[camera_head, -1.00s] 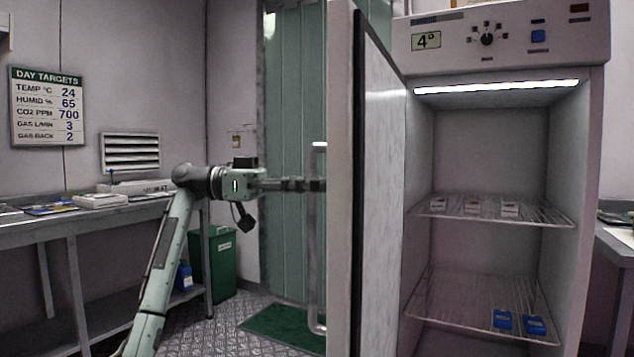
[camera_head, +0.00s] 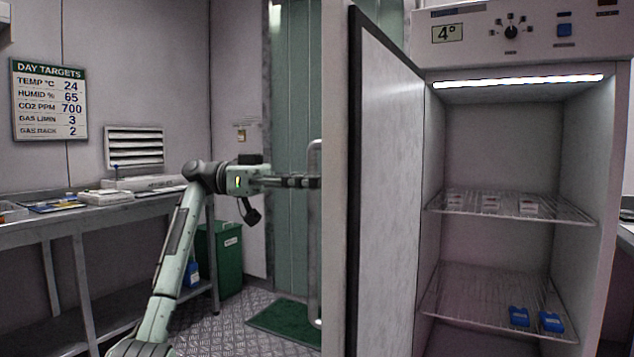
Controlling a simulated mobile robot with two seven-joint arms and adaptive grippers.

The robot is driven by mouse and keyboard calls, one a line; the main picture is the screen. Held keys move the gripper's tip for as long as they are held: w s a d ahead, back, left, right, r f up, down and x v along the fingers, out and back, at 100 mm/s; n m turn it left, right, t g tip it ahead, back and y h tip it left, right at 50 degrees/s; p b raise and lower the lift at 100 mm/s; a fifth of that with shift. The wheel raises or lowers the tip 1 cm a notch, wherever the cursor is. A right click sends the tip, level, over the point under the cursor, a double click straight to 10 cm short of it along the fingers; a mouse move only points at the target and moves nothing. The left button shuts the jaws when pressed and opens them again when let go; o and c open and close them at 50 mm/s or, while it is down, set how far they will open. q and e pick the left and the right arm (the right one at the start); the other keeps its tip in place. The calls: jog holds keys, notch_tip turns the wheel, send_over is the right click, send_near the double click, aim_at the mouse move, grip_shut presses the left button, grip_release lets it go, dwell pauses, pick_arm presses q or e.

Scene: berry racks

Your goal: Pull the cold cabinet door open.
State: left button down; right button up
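The cold cabinet (camera_head: 516,57) stands at the right with a lit interior and a 4° display. Its door (camera_head: 388,190) stands wide open, swung out to the left, with its inner face showing. A long vertical grey handle (camera_head: 315,235) runs along the door's outer side. My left gripper (camera_head: 308,182) reaches from the left to the handle, with its fingers at the handle's upper part. The fingertips are partly hidden at the handle and door edge, and I cannot tell whether they are closed on it. My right gripper is not in view.
Two wire shelves (camera_head: 510,207) in the cabinet carry small white boxes above and blue items (camera_head: 551,322) below. A metal bench (camera_head: 70,222) lines the left wall, with a green bin (camera_head: 222,258) beside it. A green mat (camera_head: 285,322) lies on the floor.

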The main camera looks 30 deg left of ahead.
pick_arm(q)
jog(key=shift+s+f, duration=0.1)
jog(key=shift+s, duration=0.05)
jog(key=c, duration=1.6)
grip_release()
jog(key=shift+s, duration=0.1)
jog(key=shift+o, duration=0.6)
jog(key=v, duration=1.2)
